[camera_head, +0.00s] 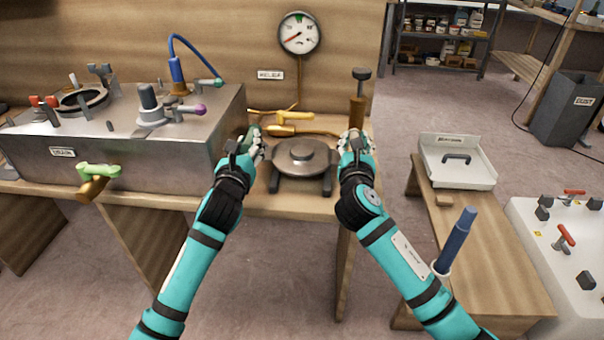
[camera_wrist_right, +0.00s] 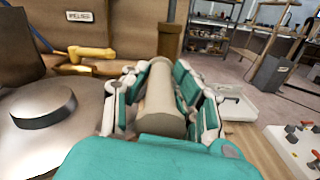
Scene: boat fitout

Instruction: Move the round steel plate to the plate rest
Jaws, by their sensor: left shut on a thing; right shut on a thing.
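The round steel plate (camera_head: 301,154) is a grey disc with a raised round hub, level between my two grippers. It also shows at the left of the right wrist view (camera_wrist_right: 45,130). A dark stand with two bars (camera_head: 327,185), apparently the plate rest, lies directly under it; I cannot tell whether they touch. My left gripper (camera_head: 252,146) is shut at the plate's left side, its grip hidden by the fingers. My right gripper (camera_head: 352,145) is shut at the right side, around a beige cylindrical handle (camera_wrist_right: 160,100), apparently the plate's.
A wooden post with a dark knob (camera_head: 360,85) stands behind my right gripper. The steel console (camera_head: 130,140) is close on the left. A white tray (camera_head: 462,175) and blue handle (camera_head: 457,238) are on the right bench.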

